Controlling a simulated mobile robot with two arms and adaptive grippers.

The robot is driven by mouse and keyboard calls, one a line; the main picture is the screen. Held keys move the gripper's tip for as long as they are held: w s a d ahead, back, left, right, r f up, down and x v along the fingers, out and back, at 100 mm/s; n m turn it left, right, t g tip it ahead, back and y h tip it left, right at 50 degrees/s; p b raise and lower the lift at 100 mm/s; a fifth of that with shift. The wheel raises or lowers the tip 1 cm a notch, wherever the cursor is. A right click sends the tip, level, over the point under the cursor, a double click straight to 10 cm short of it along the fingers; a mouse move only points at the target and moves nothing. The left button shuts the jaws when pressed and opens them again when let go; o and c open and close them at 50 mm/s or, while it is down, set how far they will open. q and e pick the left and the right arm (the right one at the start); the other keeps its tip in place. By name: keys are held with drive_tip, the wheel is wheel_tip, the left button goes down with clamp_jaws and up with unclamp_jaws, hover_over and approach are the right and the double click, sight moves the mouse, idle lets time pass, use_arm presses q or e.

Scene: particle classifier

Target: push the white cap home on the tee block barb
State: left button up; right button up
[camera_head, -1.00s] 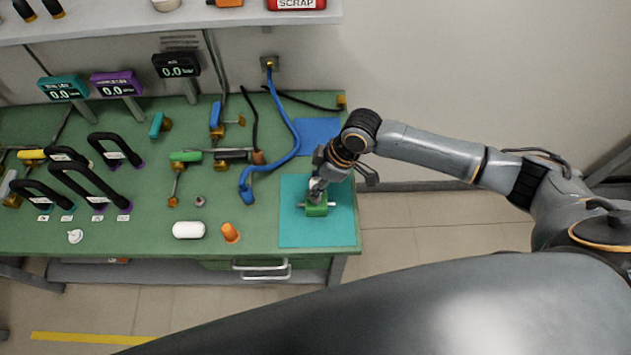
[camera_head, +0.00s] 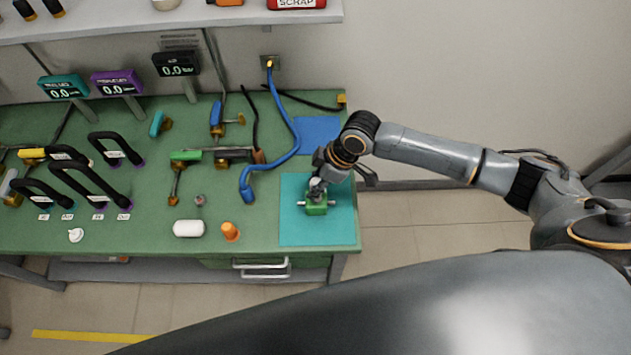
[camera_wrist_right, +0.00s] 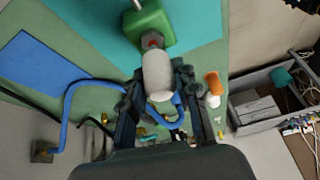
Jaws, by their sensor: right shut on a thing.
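The green tee block (camera_head: 316,208) sits on the teal mat (camera_head: 291,232) at the bench's right end, with grey stubs at its sides. It also shows at the top of the right wrist view (camera_wrist_right: 150,28), with a small red spot on the face toward the cap. My right gripper (camera_head: 317,186) is over the block, its fingers pointing down. In the right wrist view my right gripper (camera_wrist_right: 160,82) is shut on the pale white cap (camera_wrist_right: 158,74). The cap's far end meets the block at the red spot. The barb is hidden, so I cannot tell how far the cap is on.
A blue hose (camera_head: 290,150) and a blue mat (camera_head: 318,134) lie behind the teal mat. An orange cone-like piece (camera_head: 231,232) and a white cylinder (camera_head: 188,229) lie to its left. Black handles (camera_head: 90,185) stand farther left. The teal mat is otherwise clear.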

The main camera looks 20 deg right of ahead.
drive_tip(key=shift+f+b, duration=0.6)
drive_tip(key=shift+f, duration=0.75)
drive_tip(key=o, duration=1.1)
drive_tip(key=shift+r, duration=0.1)
drive_tip(key=v, duration=1.2)
drive_tip(key=shift+a, duration=0.1)
